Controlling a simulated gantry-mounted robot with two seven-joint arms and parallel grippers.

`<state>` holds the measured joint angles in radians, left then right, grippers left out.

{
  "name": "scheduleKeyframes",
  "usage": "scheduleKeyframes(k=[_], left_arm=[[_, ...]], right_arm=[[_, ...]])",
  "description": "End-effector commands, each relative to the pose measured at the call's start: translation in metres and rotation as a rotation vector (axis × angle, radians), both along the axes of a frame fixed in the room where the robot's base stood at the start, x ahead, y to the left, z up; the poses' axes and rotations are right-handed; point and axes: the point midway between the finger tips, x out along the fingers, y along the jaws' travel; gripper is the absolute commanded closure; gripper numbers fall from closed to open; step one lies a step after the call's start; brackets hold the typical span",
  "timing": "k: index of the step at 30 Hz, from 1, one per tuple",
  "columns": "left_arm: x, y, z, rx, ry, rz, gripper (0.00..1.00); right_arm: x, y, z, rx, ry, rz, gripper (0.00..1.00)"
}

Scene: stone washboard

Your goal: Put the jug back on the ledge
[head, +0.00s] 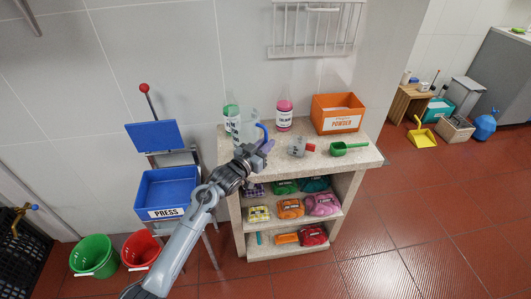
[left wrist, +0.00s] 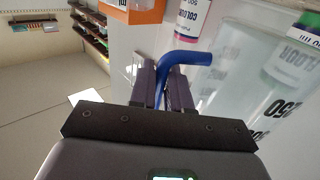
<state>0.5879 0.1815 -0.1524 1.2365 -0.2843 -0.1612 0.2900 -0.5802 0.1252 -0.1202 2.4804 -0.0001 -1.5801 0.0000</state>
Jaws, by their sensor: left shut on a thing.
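The clear jug (head: 248,123) with a blue handle (head: 263,132) is at the left end of the stone unit's top ledge (head: 372,154). My left gripper (head: 258,149) is shut on the blue handle. In the left wrist view, the handle (left wrist: 187,58) runs between the fingers of my left gripper (left wrist: 165,88), and the jug's translucent body (left wrist: 235,75) with dark numbers fills the right side. I cannot tell whether the jug's base touches the ledge; the gripper hides it. My right gripper is not in view.
A green-labelled bottle (head: 230,110) stands close behind the jug. A pink bottle (head: 284,114), an orange powder box (head: 338,113), a grey-and-red item (head: 298,147) and a green scoop (head: 345,148) are on the ledge. A blue press (head: 165,190) stands left. Folded cloths fill the shelves below.

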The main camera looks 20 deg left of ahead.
Motion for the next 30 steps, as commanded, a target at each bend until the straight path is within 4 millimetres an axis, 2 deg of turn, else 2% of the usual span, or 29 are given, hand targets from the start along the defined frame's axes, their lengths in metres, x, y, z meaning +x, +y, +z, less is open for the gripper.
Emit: scheduleKeyframes(k=[1,6,19,20,24,25,30], left_arm=[[0.0,0.0,-0.011,0.0,0.002,0.0,1.0],[0.0,0.0,-0.029,0.0,0.0,0.0,1.0],[0.0,-0.001,-0.033,0.0,-0.001,0.0,1.0],[0.0,-0.001,-0.033,0.0,0.0,0.0,0.82],[0.0,-0.001,-0.033,0.0,0.0,0.0,0.6],[0.0,-0.001,-0.033,0.0,0.0,0.0,0.57],[0.0,-0.001,-0.033,0.0,0.0,0.0,0.57]], right_arm=[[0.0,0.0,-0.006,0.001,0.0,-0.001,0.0],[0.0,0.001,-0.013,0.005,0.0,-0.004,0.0],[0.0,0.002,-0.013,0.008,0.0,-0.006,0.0],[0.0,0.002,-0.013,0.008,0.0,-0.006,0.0],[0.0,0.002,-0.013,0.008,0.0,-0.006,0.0],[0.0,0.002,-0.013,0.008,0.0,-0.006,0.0],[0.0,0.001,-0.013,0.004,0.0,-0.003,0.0]])
